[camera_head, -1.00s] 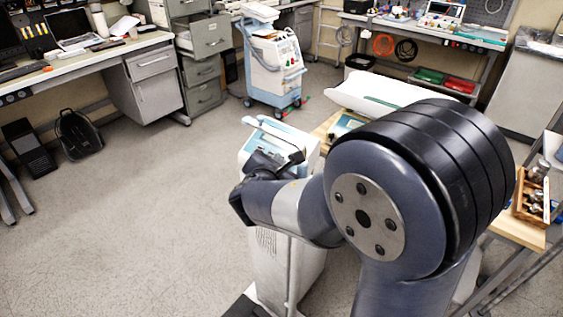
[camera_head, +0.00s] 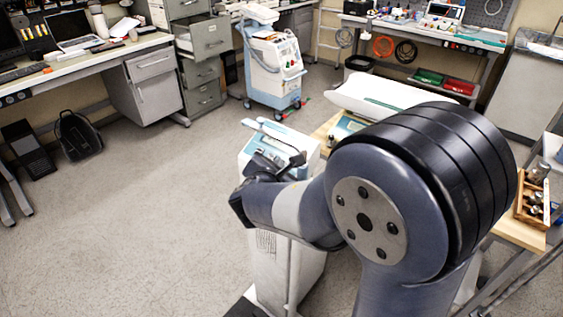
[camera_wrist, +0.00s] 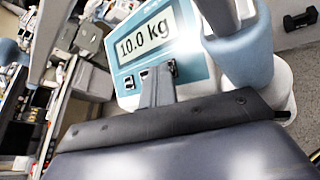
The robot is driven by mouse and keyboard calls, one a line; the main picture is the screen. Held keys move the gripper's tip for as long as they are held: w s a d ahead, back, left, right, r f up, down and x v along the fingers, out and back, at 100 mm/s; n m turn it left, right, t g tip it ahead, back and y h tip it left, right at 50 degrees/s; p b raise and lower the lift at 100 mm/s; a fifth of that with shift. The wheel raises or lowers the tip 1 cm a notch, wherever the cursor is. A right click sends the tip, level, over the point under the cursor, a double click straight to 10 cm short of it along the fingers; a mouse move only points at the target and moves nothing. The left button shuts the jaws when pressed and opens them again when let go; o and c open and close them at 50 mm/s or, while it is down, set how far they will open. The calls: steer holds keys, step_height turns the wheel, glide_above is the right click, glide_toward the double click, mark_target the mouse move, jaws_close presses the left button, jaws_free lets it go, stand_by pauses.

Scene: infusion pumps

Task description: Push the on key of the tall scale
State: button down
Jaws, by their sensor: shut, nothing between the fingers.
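The tall scale (camera_head: 285,265) is a white floor-standing unit with a pale blue head, under my arm in the head view. In the wrist view its tilted blue and white panel (camera_wrist: 193,72) has a lit display (camera_wrist: 146,46) reading 10.0 kg. Below the display are a dark left key (camera_wrist: 129,82) and a dark right key (camera_wrist: 173,67). My gripper (camera_wrist: 158,74) is shut and empty, its tips over the panel between the keys, close to the right one. I cannot tell whether they touch. In the head view my gripper (camera_head: 270,160) partly hides the scale's head.
A bench scale with a white tray (camera_head: 385,95) stands on a wooden table just right of the tall scale. A wooden box (camera_head: 533,203) of small items is at right. A wheeled machine (camera_head: 273,70) stands behind.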

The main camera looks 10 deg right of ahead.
steer(key=shift+w+d+r, duration=0.15)
steer(key=shift+w+r, duration=0.05)
steer(key=shift+r, duration=0.55)
steer(key=shift+s+a+r+p, duration=0.15)
steer(key=shift+r+p, duration=0.4)
steer(key=shift+r, duration=0.05)
steer(key=shift+s+a+r+p, duration=0.1)
steer(key=shift+r+p, duration=0.4)
steer(key=shift+r, duration=0.1)
steer(key=shift+s+a+r+p, duration=0.4)
steer(key=shift+r+p, duration=0.15)
steer(key=shift+r, duration=0.05)
steer(key=shift+s+a+r+p, duration=0.35)
steer(key=shift+r+p, duration=0.15)
steer(key=shift+r, duration=0.1)
